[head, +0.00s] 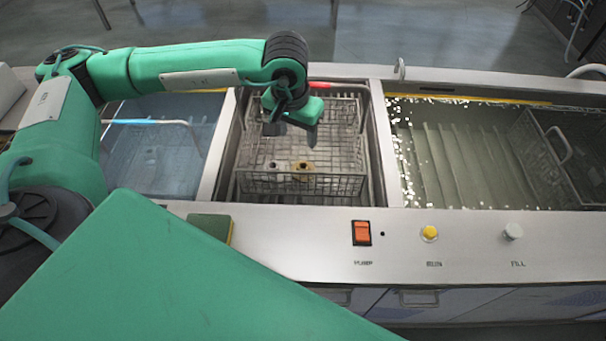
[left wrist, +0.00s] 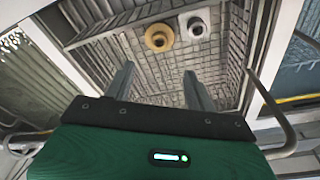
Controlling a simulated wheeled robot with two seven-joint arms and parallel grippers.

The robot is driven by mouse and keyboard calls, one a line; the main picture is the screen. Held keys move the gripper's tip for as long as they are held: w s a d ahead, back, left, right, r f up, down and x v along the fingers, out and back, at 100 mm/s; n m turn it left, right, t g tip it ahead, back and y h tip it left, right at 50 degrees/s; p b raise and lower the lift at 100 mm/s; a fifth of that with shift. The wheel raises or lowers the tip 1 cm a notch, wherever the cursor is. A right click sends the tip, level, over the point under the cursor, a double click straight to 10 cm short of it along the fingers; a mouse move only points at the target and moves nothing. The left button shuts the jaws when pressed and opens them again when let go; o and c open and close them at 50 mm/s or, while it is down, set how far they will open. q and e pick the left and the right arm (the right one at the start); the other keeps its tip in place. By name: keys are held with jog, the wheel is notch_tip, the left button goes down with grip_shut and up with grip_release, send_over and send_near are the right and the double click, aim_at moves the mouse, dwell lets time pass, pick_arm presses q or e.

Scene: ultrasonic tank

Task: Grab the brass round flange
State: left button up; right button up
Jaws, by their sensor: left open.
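The brass round flange (head: 303,177) lies in the wire basket (head: 345,184) in the middle tank, close to the basket's near wall. My left gripper (head: 288,126) hangs above the far part of the basket. Its two fingers stand apart with nothing between them in the left wrist view (left wrist: 160,82). My right gripper does not show.
A water-filled tank (head: 460,155) with another basket (head: 545,160) lies to the right, and a bluish tank (head: 160,150) to the left. The front panel (head: 400,255) carries an orange switch (head: 361,233) and knobs. A green-and-yellow sponge-like block (head: 212,226) lies on the ledge.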

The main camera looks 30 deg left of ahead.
pick_arm(q)
jog(key=p, duration=0.1)
send_over(303, 165)
jog(key=s, duration=0.2)
jog(key=f, duration=0.8)
jog(key=shift+w+f, duration=0.15)
jog(key=shift+w, duration=0.1)
jog(key=shift+w+f+p, duration=0.2)
jog(key=shift+f+p, duration=0.15)
jog(key=shift+f, duration=0.55)
jog(key=shift+w+f+p, duration=0.15)
jog(key=shift+f+p, duration=0.2)
jog(key=shift+f, duration=0.5)
jog(key=shift+w+f+p, duration=0.2)
jog(key=shift+f+p, duration=0.15)
jog(key=shift+f, duration=0.55)
jog(key=shift+r, duration=0.1)
grip_shut()
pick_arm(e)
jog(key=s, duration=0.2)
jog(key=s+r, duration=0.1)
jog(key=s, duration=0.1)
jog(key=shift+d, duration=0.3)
